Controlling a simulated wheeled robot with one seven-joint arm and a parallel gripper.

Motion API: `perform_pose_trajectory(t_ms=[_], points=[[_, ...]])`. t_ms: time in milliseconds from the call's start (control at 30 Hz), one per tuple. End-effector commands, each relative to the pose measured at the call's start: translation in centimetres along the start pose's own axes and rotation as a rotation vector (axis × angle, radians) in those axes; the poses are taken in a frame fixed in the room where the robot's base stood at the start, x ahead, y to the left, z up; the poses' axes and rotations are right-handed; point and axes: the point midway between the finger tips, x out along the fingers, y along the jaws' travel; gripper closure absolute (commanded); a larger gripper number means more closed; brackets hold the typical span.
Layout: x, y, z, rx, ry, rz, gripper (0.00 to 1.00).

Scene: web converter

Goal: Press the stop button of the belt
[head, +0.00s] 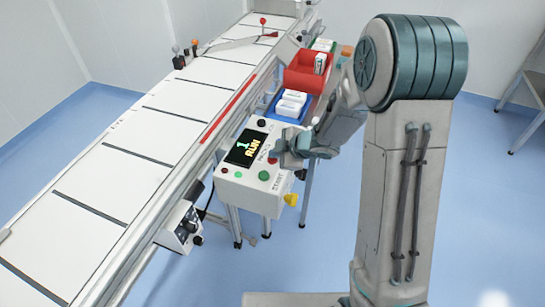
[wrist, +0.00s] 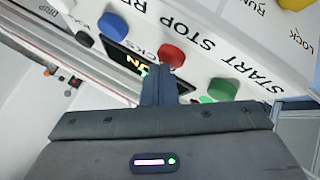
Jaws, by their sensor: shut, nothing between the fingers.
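The red stop button (wrist: 172,52) shows in the wrist view on a pale panel, beside the lettering STOP. My gripper (wrist: 160,72) is shut and empty, its tips overlapping the lower left edge of that button; I cannot tell whether they touch it. In the head view my gripper (head: 282,152) is over the right side of the control box (head: 232,188) and hides part of its face. The box's display (head: 246,147) reads 1 and RUN. The belt (head: 95,180) runs diagonally beside the box.
A green button (wrist: 222,90) by START and a blue button (wrist: 112,25) flank the red one. A yellow knob (head: 291,199) sticks out of the box's side. A blue bin (head: 287,119) and a red bin (head: 305,82) stand behind the box.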

Motion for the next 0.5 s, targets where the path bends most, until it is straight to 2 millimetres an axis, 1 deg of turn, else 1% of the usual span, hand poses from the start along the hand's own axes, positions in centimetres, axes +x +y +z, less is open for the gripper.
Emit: perform_pose_trajectory(t_ms=[333, 500], points=[[0.07, -0.10, 0.09, 0.001, -0.001, -0.001, 1.00], [-0.33, 0.19, -0.20, 0.001, -0.001, -0.001, 1.00]])
